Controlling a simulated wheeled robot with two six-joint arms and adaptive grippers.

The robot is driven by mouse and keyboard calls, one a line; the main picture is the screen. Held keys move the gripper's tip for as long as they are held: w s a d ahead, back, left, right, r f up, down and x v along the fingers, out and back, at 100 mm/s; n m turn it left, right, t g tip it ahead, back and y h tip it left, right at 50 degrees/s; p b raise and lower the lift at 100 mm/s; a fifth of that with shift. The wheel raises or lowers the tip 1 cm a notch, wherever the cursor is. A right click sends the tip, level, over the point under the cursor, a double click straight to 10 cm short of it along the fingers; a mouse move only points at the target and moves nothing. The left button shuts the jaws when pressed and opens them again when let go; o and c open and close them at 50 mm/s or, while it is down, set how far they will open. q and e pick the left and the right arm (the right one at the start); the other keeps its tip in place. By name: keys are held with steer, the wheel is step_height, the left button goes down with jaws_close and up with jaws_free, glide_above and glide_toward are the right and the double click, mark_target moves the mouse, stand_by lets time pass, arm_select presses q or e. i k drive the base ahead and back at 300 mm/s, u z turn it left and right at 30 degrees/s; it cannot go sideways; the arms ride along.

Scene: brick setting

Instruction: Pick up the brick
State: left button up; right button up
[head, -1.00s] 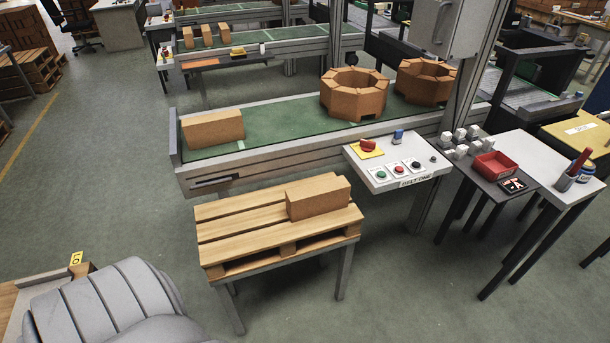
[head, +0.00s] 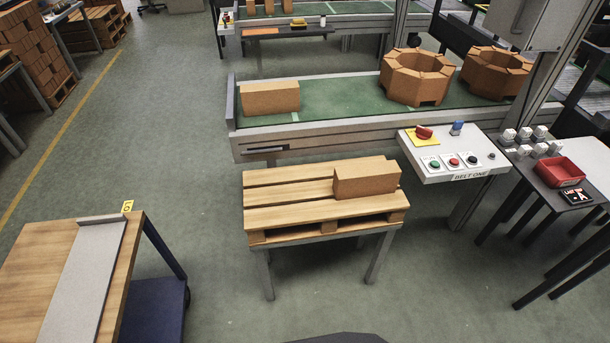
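A tan brick (head: 367,180) lies on the right part of a wooden pallet (head: 285,217), which rests on a grey-legged stand. A second tan brick (head: 270,98) lies on the left end of the green conveyor belt (head: 330,98) behind the pallet. Neither of my grippers shows in the head view. Both bricks are in plain sight with nothing touching them from above.
Two octagonal brick rings (head: 416,78) (head: 494,72) stand on the belt. A control panel (head: 455,155) with buttons juts out right of the pallet. A wooden-topped cart (head: 40,270) stands at the lower left. Open floor (head: 190,190) lies between cart and pallet.

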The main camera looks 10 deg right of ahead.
mark_target(370, 179)
steer(key=u, duration=0.15)
steer(key=i, duration=1.3)
steer(key=z, duration=0.3)
